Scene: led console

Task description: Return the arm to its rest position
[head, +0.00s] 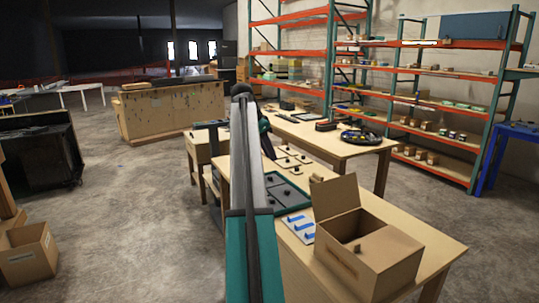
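My arm rises from the bottom middle of the head view, with a teal lower part and a long grey link up to a dark joint. Another dark and teal part of my arm shows just right of that joint, over the workbench. My gripper itself cannot be made out; it is hidden behind the arm or out of view. The wooden workbench (405,221) lies right of and behind the arm. On it are a dark green tray (298,186), several pale plates with black knobs (290,160), and a white plate with blue strips (301,228).
An open cardboard box (385,262) stands on the bench's near end. A second wooden table (340,147) with small items is behind. Orange-and-teal shelving (425,103) lines the right wall. A black cabinet (40,150) stands left. The concrete floor (130,225) between is clear.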

